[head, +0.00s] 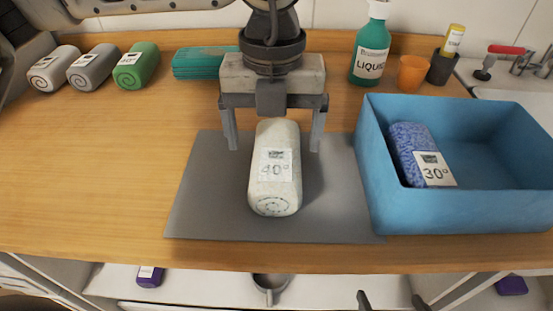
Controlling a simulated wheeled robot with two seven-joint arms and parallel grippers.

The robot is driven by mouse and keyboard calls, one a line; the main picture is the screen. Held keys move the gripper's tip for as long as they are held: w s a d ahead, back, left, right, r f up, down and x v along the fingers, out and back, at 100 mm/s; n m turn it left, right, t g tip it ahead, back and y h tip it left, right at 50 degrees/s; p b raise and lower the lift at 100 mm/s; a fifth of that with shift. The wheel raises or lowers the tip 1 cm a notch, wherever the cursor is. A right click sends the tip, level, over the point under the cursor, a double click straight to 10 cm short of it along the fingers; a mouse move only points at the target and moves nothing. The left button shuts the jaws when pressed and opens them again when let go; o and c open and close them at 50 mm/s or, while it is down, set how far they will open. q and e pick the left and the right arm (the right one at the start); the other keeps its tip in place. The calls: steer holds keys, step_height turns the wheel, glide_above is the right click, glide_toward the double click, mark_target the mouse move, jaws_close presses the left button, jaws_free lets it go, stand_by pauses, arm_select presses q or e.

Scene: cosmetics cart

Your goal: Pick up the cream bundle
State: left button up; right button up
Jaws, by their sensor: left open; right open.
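The cream bundle (275,195) is a rolled cream towel with a white label reading 40°. It lies on the grey mat (200,200), its spiral end toward me. My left gripper (273,145) is open and points down over the far part of the bundle, one finger to each side, with visible gaps. How high the fingertips are above the mat is hard to tell. My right gripper (391,300) shows only as two dark, parted fingertips at the bottom edge, below the table's front edge.
A blue bin (470,210) on the right holds a blue bundle (408,140) labelled 30°. White, grey and green rolls (136,66) stand back left, beside folded teal cloths (200,62). A green liquid bottle (371,50) and orange cup (411,74) stand behind. The left tabletop is clear.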

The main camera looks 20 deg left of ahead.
mark_target(276, 148)
arm_select(q)
steer(key=f, duration=0.5)
steer(key=shift+d+f+p, duration=0.1)
steer(key=shift+d+p, duration=0.1)
steer(key=shift+p, duration=0.15)
steer(key=c, duration=1.3)
